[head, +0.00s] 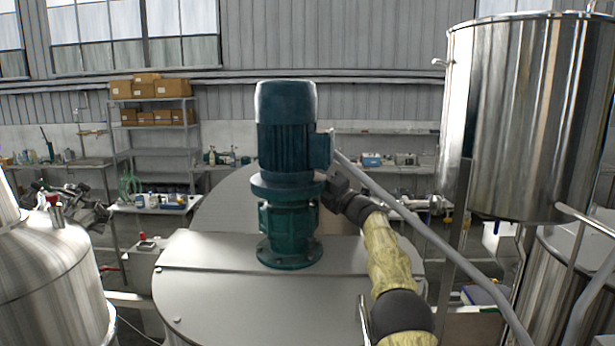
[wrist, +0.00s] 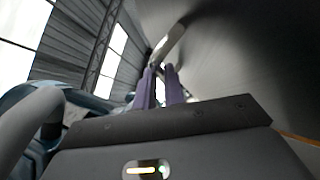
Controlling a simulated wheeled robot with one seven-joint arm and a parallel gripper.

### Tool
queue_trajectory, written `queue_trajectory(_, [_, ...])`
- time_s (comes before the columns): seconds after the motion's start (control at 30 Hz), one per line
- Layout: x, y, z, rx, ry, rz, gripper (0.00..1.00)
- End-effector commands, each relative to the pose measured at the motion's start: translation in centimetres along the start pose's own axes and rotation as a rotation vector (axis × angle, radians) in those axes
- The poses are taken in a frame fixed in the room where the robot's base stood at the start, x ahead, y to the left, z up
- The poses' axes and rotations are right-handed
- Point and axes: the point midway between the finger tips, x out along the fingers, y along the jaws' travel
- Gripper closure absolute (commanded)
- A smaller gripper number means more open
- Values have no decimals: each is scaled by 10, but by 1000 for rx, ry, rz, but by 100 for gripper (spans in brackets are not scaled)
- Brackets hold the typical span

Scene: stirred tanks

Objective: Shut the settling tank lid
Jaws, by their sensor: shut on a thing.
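The settling tank (head: 220,290) stands in the middle of the head view, with a flat steel top. Behind the teal motor, a rounded grey panel, seemingly the lid (head: 225,205), stands raised. In the wrist view, a large smooth grey surface, seemingly the same lid (wrist: 245,50), fills the upper right. A pale bar-like handle (wrist: 168,42) runs along it. My gripper (wrist: 160,70) has its purple fingers shut on this handle. In the head view, my yellow-sleeved arm reaches behind the motor, which hides the gripper and handle.
The teal motor (head: 287,175) stands upright on the tank top, close to my wrist. A grey rail (head: 430,235) slopes down to the right beside my arm. A tall steel vessel (head: 525,115) stands right, a domed one (head: 45,280) left. Shelves (head: 155,140) stand behind.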

Motion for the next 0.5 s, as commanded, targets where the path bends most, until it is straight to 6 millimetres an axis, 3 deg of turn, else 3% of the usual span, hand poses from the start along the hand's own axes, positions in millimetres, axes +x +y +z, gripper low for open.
queue_trajectory(0.13, [-6,4,14,-6,-10,6,100])
queue_trajectory(0.43, [-8,5,17,-9,-14,9,100])
queue_trajectory(0.47, [-8,5,17,-9,-15,9,84])
queue_trajectory(0.5, [-8,5,17,-8,-15,8,76])
